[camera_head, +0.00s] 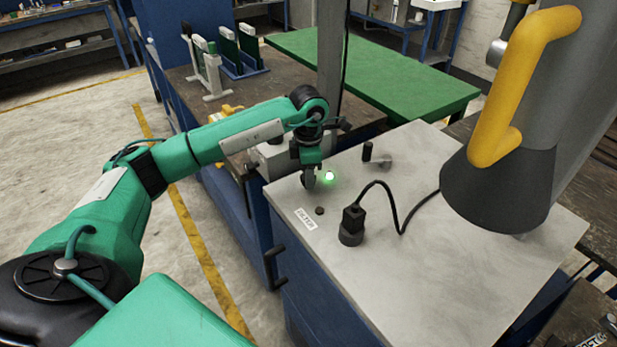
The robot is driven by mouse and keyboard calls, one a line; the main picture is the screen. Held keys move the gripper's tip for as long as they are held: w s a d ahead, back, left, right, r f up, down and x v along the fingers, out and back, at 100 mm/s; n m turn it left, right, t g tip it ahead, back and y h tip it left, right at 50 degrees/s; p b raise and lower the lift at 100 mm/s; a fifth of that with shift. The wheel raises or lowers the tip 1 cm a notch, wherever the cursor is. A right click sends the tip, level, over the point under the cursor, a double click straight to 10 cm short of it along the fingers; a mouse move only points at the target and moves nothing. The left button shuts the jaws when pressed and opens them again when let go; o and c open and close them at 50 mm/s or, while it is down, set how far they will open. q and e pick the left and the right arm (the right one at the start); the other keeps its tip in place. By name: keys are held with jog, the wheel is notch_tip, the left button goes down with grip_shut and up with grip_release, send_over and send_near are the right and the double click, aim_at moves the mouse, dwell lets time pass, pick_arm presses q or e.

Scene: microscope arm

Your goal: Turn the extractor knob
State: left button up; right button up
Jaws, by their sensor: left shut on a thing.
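My left arm is green and comes in from the left. Its gripper (309,180) points down at the grey worktop (440,270), just left of a glowing green light (330,176). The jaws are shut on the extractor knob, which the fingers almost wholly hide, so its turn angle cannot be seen. A small dark round piece (319,210) and a white printed label (305,219) lie just in front of the gripper. The extractor hood (500,190) is a dark cone with a yellow handle (515,90), at the right above the worktop. My right gripper is not in view.
A black plug (352,222) with a cable stands on the worktop, right of the gripper. A small black post (367,151) stands behind it. A green-topped table (390,75) and a rack with boards (210,70) are farther back. The worktop's front right is clear.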

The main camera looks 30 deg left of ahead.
pick_arm(q)
jog(key=shift+n+b, duration=0.4)
jog(key=shift+n, duration=0.7)
jog(key=o, duration=1)
jog(key=shift+r, duration=0.1)
